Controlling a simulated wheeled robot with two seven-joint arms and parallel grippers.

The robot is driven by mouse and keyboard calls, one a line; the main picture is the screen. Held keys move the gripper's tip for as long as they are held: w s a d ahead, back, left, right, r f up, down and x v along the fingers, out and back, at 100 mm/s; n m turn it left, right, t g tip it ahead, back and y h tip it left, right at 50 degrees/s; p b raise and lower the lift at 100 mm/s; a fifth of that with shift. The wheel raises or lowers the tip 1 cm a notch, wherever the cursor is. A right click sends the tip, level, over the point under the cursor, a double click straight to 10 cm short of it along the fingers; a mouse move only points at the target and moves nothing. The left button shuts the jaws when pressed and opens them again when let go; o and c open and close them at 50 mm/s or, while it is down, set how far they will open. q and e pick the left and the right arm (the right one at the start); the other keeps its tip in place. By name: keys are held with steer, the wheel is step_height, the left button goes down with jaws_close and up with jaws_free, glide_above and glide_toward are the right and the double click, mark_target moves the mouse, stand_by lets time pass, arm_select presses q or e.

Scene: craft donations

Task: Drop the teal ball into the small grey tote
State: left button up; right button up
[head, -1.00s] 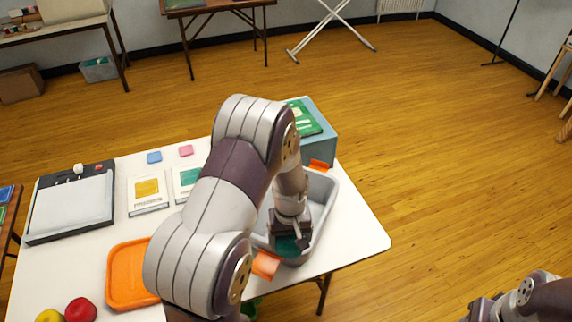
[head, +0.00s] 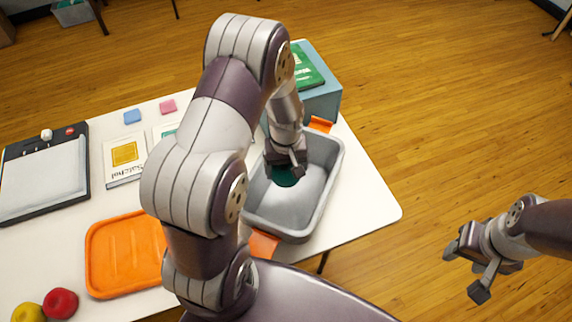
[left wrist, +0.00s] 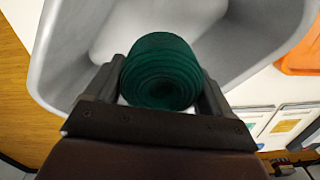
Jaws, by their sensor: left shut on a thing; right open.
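The teal ball (head: 285,176) is dark green-teal and round, with ring-like ridges in the left wrist view (left wrist: 160,72). My left gripper (head: 284,164) is shut on it, one finger on each side, and holds it within the outline of the small grey tote (head: 327,185). The ball is nearer the tote's left side in the head view; its exact height over the floor of the tote is unclear. The tote has orange handles and looks otherwise empty. My right gripper (head: 466,271) is open and empty, off the table at right.
An orange tray (head: 125,255) lies left of my left arm, with a red ball (head: 60,303) and a yellow ball (head: 28,312) nearby. A blue-grey box (head: 318,98) with a green top stands behind the tote. The table's right edge is clear.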

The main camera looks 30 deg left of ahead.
arm_select(q)
steer(key=shift+w+f, duration=0.15)
steer(key=shift+f, duration=0.35)
steer(key=shift+s+d+r, duration=0.15)
steer(key=shift+s+r, duration=0.1)
steer(key=shift+r, duration=0.05)
steer(key=o, duration=0.9)
steer(key=shift+w, duration=0.1)
step_height(320, 180, up, 13)
steer(key=shift+f, duration=0.15)
